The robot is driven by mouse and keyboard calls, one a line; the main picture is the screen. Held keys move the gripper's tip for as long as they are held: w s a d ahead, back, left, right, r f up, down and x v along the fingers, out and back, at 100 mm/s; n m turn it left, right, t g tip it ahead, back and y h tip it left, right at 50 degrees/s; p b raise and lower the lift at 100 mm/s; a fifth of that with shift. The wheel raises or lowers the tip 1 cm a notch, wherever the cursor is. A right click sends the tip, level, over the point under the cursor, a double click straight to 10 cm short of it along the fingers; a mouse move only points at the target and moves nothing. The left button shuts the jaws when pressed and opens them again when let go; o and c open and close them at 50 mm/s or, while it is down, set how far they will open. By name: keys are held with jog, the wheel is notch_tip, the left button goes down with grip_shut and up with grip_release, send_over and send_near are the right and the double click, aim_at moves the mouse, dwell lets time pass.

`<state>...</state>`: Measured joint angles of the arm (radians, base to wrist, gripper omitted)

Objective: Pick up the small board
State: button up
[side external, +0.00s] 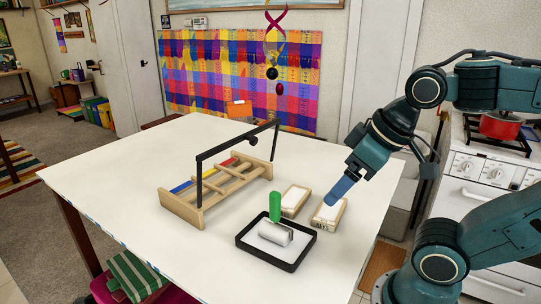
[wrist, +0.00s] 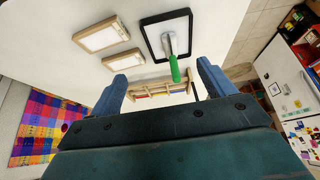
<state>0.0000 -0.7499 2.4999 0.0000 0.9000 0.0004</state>
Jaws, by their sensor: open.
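Two flat, wood-edged boards with pale tops lie on the white table. One board (side external: 294,201) is closer to the wooden rack and looks the smaller; it also shows in the wrist view (wrist: 123,60). The other board (side external: 327,216) lies to its right and looks larger in the wrist view (wrist: 100,36). My gripper (side external: 341,188) hangs above the table near the right board, apart from both boards. In the wrist view my gripper (wrist: 161,86) has its two blue fingers wide apart with nothing held between them.
A black-rimmed tray (side external: 290,267) holds a white roller with a green handle (side external: 275,205), beside the boards. A wooden rack (side external: 184,211) with a raised black bar and coloured strips stands to the left. The table's near left is clear. A stove (side external: 485,165) stands at right.

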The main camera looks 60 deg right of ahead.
jog(key=w+d+f+m+g, duration=0.3)
jog(key=w+d+m+g, duration=0.2)
jog(key=w+d+m, duration=0.8)
jog(key=w+m, duration=0.4)
jog(key=shift+w+d+f+g, duration=0.15)
jog(key=shift+w+d+g, duration=0.05)
jog(key=shift+d+g, duration=0.1)
send_over(293, 198)
jog(key=shift+d+f, duration=0.1)
jog(key=shift+f, duration=4.2)
jog(key=shift+f, duration=0.1)
